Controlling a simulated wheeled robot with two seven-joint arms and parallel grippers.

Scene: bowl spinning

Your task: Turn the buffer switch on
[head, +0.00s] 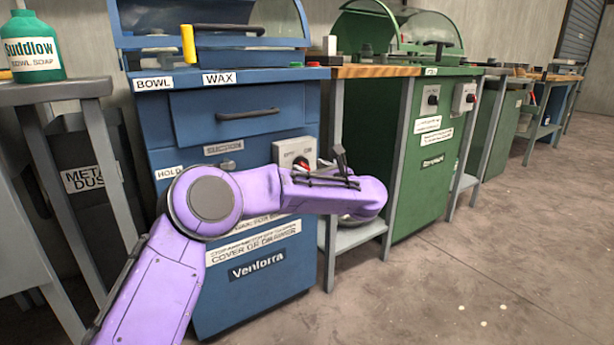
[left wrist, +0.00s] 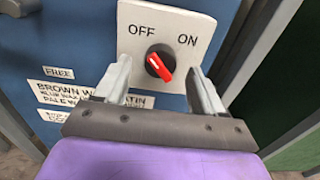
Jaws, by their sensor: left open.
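The switch on the blue machine is a pale plate (left wrist: 190,22) marked OFF on the left and ON on the right. Its round black knob carries a red bar (left wrist: 160,66), slanted from upper left to lower right, with a small pale mark at its upper-left end, on the OFF side. In the head view the switch plate (head: 286,152) is partly behind my left arm. My left gripper (head: 322,168) is open in front of it. In the left wrist view its two fingers stand left and right of the knob, with gaps; their depth to it is unclear. My right gripper is not in view.
The blue machine (head: 180,135) has a drawer handle (head: 247,114) and a yellow-ended bar (head: 188,45) above. A green machine (head: 415,185) with its own switch (head: 464,97) stands to the right. A grey bench with a green soap bottle (head: 32,48) is at left. Floor at right is clear.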

